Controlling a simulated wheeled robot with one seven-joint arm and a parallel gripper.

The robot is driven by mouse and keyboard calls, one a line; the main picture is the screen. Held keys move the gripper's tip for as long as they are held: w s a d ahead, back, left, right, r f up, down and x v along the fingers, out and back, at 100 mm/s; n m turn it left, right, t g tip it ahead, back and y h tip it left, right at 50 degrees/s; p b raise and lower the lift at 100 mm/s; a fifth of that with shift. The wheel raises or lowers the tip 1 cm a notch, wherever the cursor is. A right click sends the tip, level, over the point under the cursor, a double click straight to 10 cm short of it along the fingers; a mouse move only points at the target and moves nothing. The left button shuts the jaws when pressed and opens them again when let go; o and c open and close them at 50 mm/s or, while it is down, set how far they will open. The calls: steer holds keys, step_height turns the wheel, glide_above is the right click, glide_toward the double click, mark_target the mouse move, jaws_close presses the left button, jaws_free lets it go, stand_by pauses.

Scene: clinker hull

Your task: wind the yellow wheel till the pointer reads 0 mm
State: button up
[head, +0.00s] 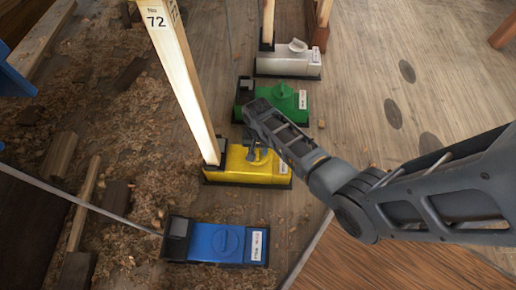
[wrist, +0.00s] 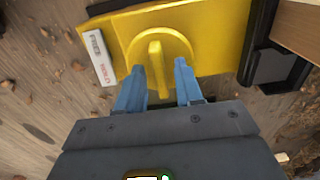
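The yellow unit (head: 228,172) is a box on the floor at the foot of a pale post. Its yellow wheel (wrist: 155,52) is a round disc with a raised bar across it, seen close in the wrist view. My gripper (wrist: 160,66) is open, with its two blue fingers apart on either side of the bar's near end. I can make out no pointer or millimetre scale in either view.
A pale post (head: 185,75) marked 72 rises from the yellow unit's left end. A blue unit (head: 215,241) lies nearer; green (head: 280,100) and white (head: 285,64) ones lie beyond. A FREE/HOLD label (wrist: 100,58) is on the yellow unit. Shavings and timber litter the left floor.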

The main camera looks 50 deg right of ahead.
jaws_close()
steer(key=shift+r+m+p, duration=0.1)
steer(key=shift+m+p, duration=0.3)
steer(key=shift+m+p, duration=0.5)
steer(key=shift+m, duration=0.2)
steer(key=m+p, duration=0.2)
steer(key=m, duration=0.1)
steer(key=m+p, duration=0.2)
steer(key=m, duration=0.4)
stand_by(0.4)
